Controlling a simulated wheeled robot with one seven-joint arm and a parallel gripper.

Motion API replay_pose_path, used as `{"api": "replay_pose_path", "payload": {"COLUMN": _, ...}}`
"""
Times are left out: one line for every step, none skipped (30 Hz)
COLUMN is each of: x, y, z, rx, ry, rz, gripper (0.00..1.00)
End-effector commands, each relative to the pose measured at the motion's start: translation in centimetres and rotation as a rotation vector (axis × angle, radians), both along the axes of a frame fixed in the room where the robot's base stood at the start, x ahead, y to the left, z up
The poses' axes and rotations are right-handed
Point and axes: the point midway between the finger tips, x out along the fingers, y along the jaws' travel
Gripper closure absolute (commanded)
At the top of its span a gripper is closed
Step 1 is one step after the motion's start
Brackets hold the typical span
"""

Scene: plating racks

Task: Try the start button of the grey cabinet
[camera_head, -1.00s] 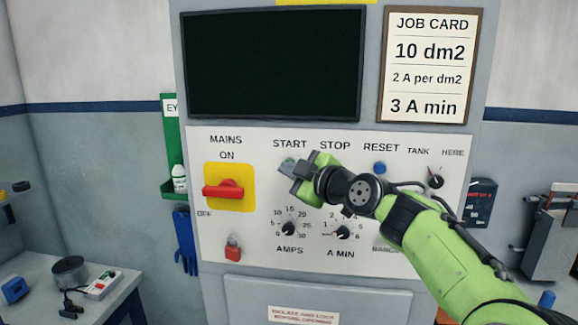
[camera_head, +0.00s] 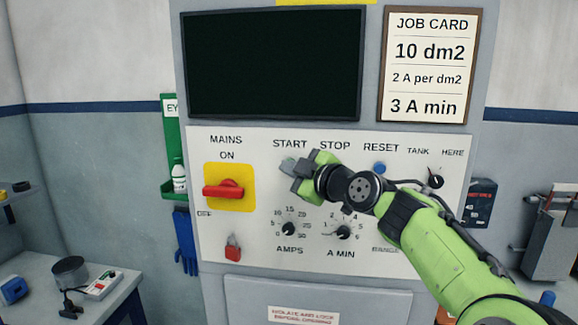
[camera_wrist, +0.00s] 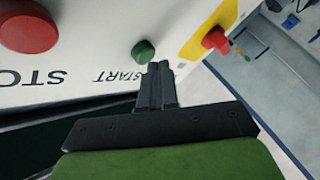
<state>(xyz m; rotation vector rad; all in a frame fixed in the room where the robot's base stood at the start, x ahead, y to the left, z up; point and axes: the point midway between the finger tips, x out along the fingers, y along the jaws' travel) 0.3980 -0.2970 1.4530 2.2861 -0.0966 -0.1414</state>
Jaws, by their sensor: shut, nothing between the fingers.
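The grey cabinet (camera_head: 320,270) stands ahead with a pale control panel and a dark screen (camera_head: 275,62). The green start button (camera_wrist: 143,51) shows beside the START label in the wrist view. In the head view my gripper covers most or all of it. My gripper (camera_head: 288,166) is shut and empty, its fingertips at the panel just under START. In the wrist view the fingertips (camera_wrist: 157,66) are close to the button, slightly to its right; I cannot tell whether they touch it.
The red stop button (camera_wrist: 28,27) is left of the start button in the wrist view. The red mains switch (camera_head: 224,189), on a yellow plate, has its handle lying level. A red padlock (camera_head: 233,248) hangs below it. The blue reset button (camera_head: 379,169) is right of my gripper.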

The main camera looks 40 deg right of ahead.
Motion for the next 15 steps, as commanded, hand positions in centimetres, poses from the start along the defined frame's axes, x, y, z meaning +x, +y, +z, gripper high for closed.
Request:
{"api": "replay_pose_path", "payload": {"x": 0.04, "y": -0.05, "z": 0.02, "rx": 0.0, "ry": 0.0, "rz": 0.0, "gripper": 1.0}}
{"api": "replay_pose_path", "payload": {"x": 0.05, "y": -0.08, "z": 0.04, "rx": 0.0, "ry": 0.0, "rz": 0.0, "gripper": 1.0}}
{"api": "replay_pose_path", "payload": {"x": 0.08, "y": -0.13, "z": 0.04, "rx": 0.0, "ry": 0.0, "rz": 0.0, "gripper": 1.0}}
{"api": "replay_pose_path", "payload": {"x": 0.09, "y": -0.16, "z": 0.05, "rx": 0.0, "ry": -0.001, "rz": -0.001, "gripper": 1.0}}
{"api": "replay_pose_path", "payload": {"x": 0.11, "y": -0.19, "z": 0.05, "rx": 0.001, "ry": -0.001, "rz": -0.001, "gripper": 1.0}}
{"api": "replay_pose_path", "payload": {"x": 0.14, "y": -0.24, "z": 0.05, "rx": 0.001, "ry": -0.001, "rz": -0.001, "gripper": 1.0}}
{"api": "replay_pose_path", "payload": {"x": 0.15, "y": -0.28, "z": 0.04, "rx": 0.001, "ry": -0.001, "rz": -0.001, "gripper": 1.0}}
{"api": "replay_pose_path", "payload": {"x": 0.18, "y": -0.31, "z": 0.04, "rx": 0.001, "ry": -0.001, "rz": -0.001, "gripper": 1.0}}
{"api": "replay_pose_path", "payload": {"x": 0.21, "y": -0.34, "z": 0.04, "rx": 0.001, "ry": -0.001, "rz": -0.001, "gripper": 1.0}}
{"api": "replay_pose_path", "payload": {"x": 0.23, "y": -0.37, "z": 0.04, "rx": 0.001, "ry": -0.001, "rz": -0.001, "gripper": 1.0}}
{"api": "replay_pose_path", "payload": {"x": 0.26, "y": -0.39, "z": 0.04, "rx": 0.001, "ry": -0.002, "rz": 0.0, "gripper": 1.0}}
{"api": "replay_pose_path", "payload": {"x": 0.29, "y": -0.43, "z": 0.03, "rx": 0.001, "ry": -0.001, "rz": 0.001, "gripper": 1.0}}
{"api": "replay_pose_path", "payload": {"x": 0.31, "y": -0.45, "z": 0.03, "rx": 0.001, "ry": -0.001, "rz": 0.001, "gripper": 1.0}}
{"api": "replay_pose_path", "payload": {"x": 0.34, "y": -0.48, "z": 0.03, "rx": 0.001, "ry": -0.001, "rz": 0.001, "gripper": 1.0}}
{"api": "replay_pose_path", "payload": {"x": 0.37, "y": -0.52, "z": 0.02, "rx": 0.001, "ry": -0.001, "rz": 0.001, "gripper": 1.0}}
